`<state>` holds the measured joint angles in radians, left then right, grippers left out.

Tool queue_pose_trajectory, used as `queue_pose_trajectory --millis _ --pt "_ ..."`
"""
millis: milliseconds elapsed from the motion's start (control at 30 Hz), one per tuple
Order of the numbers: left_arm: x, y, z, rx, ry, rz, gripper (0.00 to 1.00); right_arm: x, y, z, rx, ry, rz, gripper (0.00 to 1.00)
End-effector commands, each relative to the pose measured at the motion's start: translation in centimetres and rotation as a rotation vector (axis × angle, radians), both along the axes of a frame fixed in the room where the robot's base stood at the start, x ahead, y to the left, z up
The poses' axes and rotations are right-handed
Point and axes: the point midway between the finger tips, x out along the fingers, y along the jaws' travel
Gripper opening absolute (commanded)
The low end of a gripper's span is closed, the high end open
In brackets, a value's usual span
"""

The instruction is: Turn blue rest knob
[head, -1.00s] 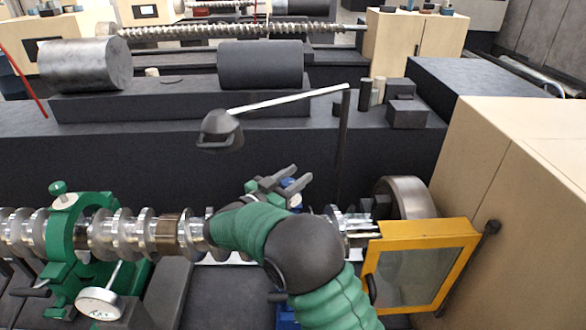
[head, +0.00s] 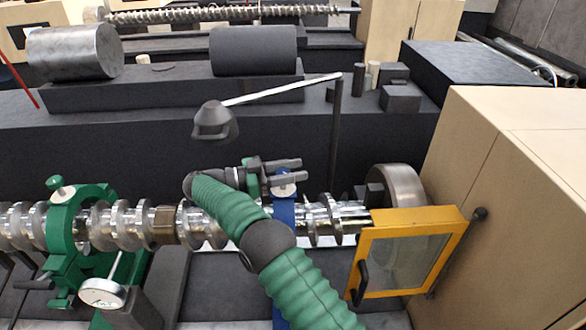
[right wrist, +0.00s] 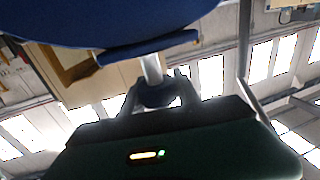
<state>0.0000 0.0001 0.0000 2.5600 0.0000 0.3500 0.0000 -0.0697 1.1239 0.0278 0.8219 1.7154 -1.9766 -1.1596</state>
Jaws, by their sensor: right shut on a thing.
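The blue rest (head: 284,213) stands around the crankshaft (head: 215,229), right of the middle in the head view, partly behind my right arm. A pale disc (head: 284,190) sits at its top. My right gripper (head: 300,170) is at the top of the blue rest, fingers pointing right. In the right wrist view, the rest's blue body (right wrist: 110,22) fills the top. A pale stem leads from it to the dark blue knob (right wrist: 156,96), which sits between the fingers of my right gripper (right wrist: 156,88), shut on it. The knob is mostly hidden in the head view. My left gripper is not in view.
A green rest (head: 62,240) with its own knob stands at the left around the shaft. A yellow-framed door (head: 362,268) stands right of the blue rest, before a beige cabinet (head: 520,190). A lamp (head: 214,122) on an arm hangs behind my gripper.

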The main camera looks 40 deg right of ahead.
Motion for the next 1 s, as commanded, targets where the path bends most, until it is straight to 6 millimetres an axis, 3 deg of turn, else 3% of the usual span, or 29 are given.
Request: queue_pose_trajectory --millis 400,433,600,1000 --pt "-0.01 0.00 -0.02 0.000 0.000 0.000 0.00 -0.04 0.05 -0.33 0.004 0.006 -0.007 0.00" --pt "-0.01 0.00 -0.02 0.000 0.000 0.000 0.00 -0.04 0.05 -0.33 0.004 0.006 -0.007 0.39" --pt "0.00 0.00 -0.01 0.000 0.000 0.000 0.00 -0.04 0.03 -0.19 0.002 0.003 -0.007 0.59" --pt "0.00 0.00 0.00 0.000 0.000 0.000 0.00 -0.14 -0.27 0.01 0.000 0.000 -0.007 0.59"
